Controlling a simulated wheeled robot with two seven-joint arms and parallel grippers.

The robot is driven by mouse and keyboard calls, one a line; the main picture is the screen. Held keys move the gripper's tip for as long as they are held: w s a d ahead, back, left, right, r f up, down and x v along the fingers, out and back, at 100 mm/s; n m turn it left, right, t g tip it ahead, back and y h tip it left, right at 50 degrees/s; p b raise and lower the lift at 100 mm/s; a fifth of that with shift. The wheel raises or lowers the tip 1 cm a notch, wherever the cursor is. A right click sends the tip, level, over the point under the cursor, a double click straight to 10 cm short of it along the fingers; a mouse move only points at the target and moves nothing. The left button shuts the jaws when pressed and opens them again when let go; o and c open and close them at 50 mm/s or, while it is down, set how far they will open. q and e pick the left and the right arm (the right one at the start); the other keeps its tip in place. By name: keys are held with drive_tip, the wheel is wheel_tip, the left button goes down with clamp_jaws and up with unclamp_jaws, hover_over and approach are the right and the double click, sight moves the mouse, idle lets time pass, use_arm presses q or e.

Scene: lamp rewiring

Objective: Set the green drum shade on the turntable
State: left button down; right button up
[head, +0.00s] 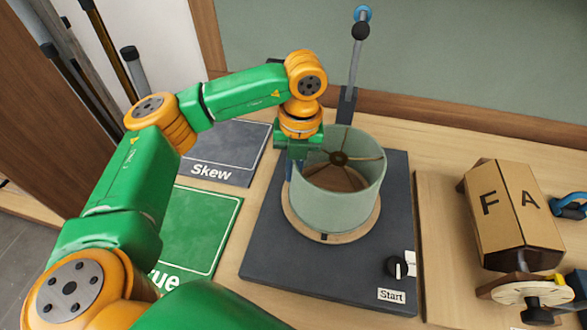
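The pale green drum shade (340,190) is upright on the round wooden turntable (332,233), which sits on a dark base. Its top is open, with thin spokes meeting at a dark hub. My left gripper (294,172) points down at the shade's left rim, with a finger showing beside the wall. The fingers are partly hidden, so I cannot tell whether they grip the wall. The shade hides most of the turntable, and I cannot see whether it rests fully on it. My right gripper is out of view.
A lever post (352,70) rises behind the shade. A knob (397,267) and a Start label are at the base's front right. A grey Skew mat (222,150) and a green mat (205,232) lie left.

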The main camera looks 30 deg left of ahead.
use_arm(q)
drive_tip(key=shift+f+b, duration=0.35)
idle(0.7)
drive_tip(key=c, duration=0.5)
unclamp_jaws()
drive_tip(key=shift+r+p, duration=3.15)
drive_tip(key=shift+r, duration=0.95)
drive_tip(key=shift+f, duration=0.1)
